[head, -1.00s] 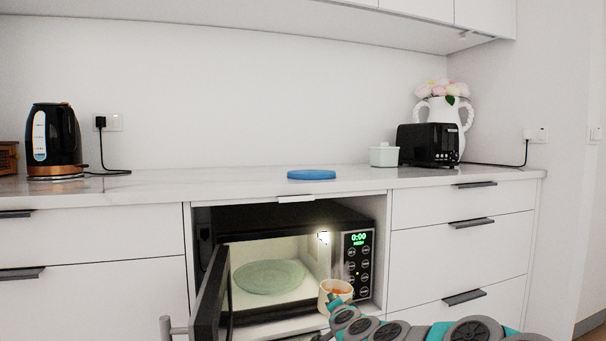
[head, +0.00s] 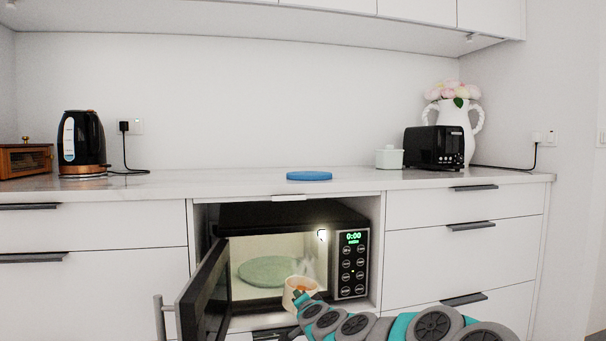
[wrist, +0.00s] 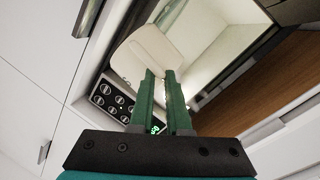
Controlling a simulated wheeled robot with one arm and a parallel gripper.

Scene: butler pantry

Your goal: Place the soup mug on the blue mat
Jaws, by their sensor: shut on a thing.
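The soup mug (head: 289,292) is cream with orange contents, and faint steam rises above it. In the head view it is just in front of the open microwave's lower right. My gripper (head: 298,300) is shut on it and holds it up. In the wrist view the two green fingers (wrist: 160,78) close on the pale mug (wrist: 150,48), which fills the space beyond their tips. The blue mat (head: 309,176) is a flat round disc on the counter above the microwave, with nothing on it.
The microwave (head: 355,266) sits in a niche below the counter (head: 230,183). Its door (head: 205,300) stands open to the left, and a green turntable (head: 270,270) is inside. A white pot (head: 389,158) and black toaster (head: 433,147) stand right of the mat. A kettle (head: 82,140) stands left.

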